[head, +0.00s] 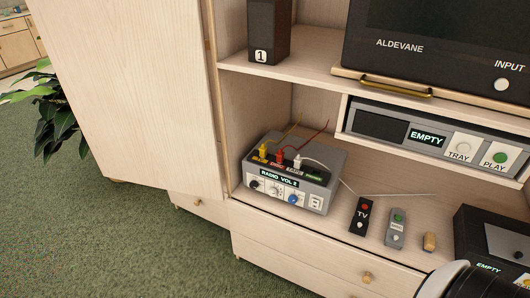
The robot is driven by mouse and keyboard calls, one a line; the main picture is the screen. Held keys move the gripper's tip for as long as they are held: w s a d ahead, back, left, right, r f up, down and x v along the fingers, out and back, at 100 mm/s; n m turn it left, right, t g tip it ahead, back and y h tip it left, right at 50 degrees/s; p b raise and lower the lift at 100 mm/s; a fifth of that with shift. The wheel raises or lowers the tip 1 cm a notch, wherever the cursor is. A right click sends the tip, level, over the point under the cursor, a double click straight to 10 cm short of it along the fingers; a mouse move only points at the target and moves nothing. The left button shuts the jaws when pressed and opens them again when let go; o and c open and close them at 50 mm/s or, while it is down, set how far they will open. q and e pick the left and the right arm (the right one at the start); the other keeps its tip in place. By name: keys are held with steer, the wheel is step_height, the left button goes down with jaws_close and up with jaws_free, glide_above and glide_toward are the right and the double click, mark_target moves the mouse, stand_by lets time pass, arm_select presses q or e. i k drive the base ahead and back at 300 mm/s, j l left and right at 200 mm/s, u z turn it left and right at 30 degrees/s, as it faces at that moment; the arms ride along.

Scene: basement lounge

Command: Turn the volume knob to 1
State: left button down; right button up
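A grey radio box (293,174) stands on the cabinet's lower open shelf, its lit display (279,179) reading "RADIO VOL 2". Below the display on its front are a black knob (255,185), a pale knob with marks around it (275,189) and a blue knob (293,198). The small labels are too blurred to tell which is the volume knob. Yellow, red and white plugs with cables are in its top. A white and black part of my arm shows at the bottom right, apart from the radio. Neither gripper's fingers are in view.
To the radio's right lie a black TV remote (362,215), a grey remote (396,229) and a small wooden piece (430,241). A black device (490,240) is at far right. A player (430,137) reading "EMPTY" sits above. A large open door panel (130,90) stands left.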

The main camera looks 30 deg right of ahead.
mark_target(273, 191)
steer(key=z, duration=1.15)
